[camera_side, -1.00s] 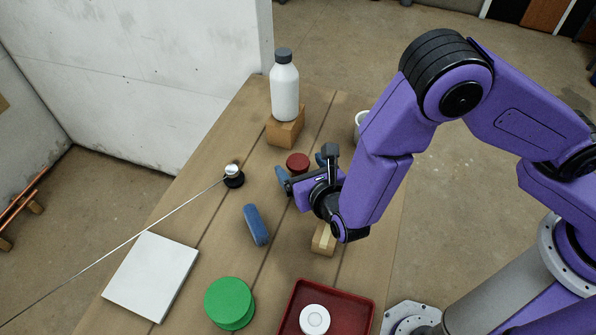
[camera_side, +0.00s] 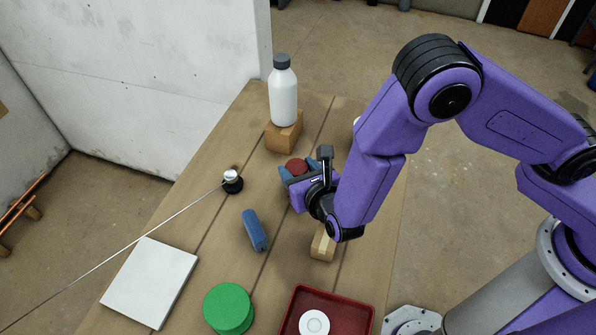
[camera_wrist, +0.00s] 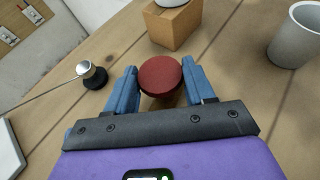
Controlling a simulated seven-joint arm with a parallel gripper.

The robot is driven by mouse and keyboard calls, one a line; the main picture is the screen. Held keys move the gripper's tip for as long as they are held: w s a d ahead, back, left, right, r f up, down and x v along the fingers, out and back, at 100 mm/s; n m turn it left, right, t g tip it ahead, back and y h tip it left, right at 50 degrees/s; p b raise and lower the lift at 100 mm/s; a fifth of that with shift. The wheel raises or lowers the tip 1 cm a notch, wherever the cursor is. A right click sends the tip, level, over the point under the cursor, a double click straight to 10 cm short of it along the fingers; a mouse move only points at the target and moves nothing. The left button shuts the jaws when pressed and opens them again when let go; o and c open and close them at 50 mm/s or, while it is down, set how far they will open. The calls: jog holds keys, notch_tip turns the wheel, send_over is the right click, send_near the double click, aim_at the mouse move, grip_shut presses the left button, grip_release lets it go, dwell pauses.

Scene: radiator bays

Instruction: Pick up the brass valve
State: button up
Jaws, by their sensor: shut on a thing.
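A dark red, round, flat-topped piece (camera_side: 296,166) is on the wooden table near its middle. My gripper (camera_side: 298,174) is shut on it, with the blue fingers on either side. The wrist view shows the red piece (camera_wrist: 160,76) between the two fingers of my gripper (camera_wrist: 160,84), which hides its lower part. I cannot make out any brass-coloured valve; whether the red piece is part of one, I cannot tell.
A silver knob on a black base (camera_side: 232,183), blue piece (camera_side: 254,231), white panel (camera_side: 150,282), green disc (camera_side: 228,308) and red tray (camera_side: 345,303) lie around. A grey cup (camera_wrist: 297,36) is right.

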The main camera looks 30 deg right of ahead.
jog(key=shift+r, duration=0.5)
notch_tip(320, 180, up, 2)
jog(key=shift+r, duration=0.1)
jog(key=s+d+r, duration=0.8)
jog(key=s+r, duration=0.1)
jog(key=s, duration=0.2)
jog(key=shift+d+r, duration=0.3)
jog(key=shift+r, duration=0.05)
